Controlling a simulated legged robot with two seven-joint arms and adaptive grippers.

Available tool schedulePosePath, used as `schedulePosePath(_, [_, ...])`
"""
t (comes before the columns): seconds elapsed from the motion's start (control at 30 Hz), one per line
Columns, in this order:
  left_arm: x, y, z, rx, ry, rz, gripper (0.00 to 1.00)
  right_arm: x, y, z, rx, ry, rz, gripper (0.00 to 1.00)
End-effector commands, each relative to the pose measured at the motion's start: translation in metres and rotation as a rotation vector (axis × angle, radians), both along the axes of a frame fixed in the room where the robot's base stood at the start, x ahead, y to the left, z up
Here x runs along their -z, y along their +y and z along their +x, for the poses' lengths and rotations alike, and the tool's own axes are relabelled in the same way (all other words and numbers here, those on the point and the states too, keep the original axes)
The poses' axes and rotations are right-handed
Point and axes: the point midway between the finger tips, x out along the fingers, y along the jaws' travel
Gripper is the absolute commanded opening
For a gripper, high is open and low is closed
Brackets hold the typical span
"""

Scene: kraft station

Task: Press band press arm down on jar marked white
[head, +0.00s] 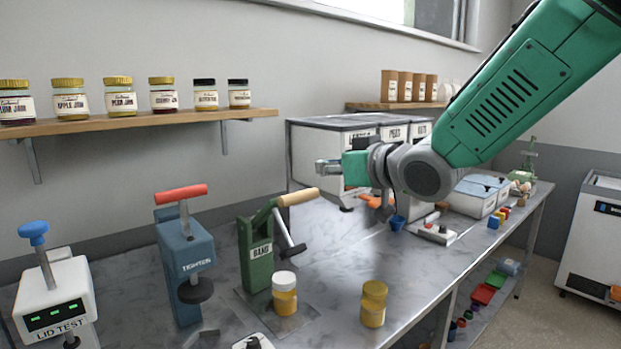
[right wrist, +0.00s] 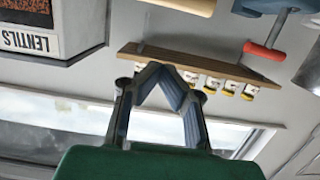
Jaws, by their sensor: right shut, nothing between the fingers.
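The green band press (head: 257,254), labelled BAND, stands on the metal bench in the head view. Its arm is raised, with a wooden handle (head: 298,197) at the upper right; a wooden handle end also shows at the top of the right wrist view (right wrist: 188,5). A white-lidded jar (head: 285,296) with yellow contents stands upright at the foot of the press. A gold-lidded jar (head: 373,304) stands apart to its right. My right gripper (head: 321,169) is shut and empty, above and just right of the wooden handle, apparently not touching it. My left gripper is out of view.
The blue TIGHTEN press (head: 186,262) with a red handle and the white LID TEST device (head: 56,302) stand to the left. Labelled bins (head: 318,160) stand behind my right arm. A wall shelf (head: 140,121) holds several jars.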

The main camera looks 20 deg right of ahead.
Motion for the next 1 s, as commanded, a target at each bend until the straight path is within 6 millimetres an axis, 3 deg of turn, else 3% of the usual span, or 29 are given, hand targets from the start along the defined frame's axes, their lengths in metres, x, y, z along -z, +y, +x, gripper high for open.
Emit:
schedulePosePath(0.47, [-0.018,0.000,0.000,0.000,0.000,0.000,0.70,0.017,0.035,0.086,-0.003,0.000,-0.004,0.00])
schedulePosePath(0.7, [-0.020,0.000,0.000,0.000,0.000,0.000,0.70,0.046,0.026,0.069,-0.001,0.002,-0.001,0.00])
schedulePosePath(1.0, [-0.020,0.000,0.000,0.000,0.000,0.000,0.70,0.053,0.026,0.066,-0.001,0.000,-0.002,0.00])
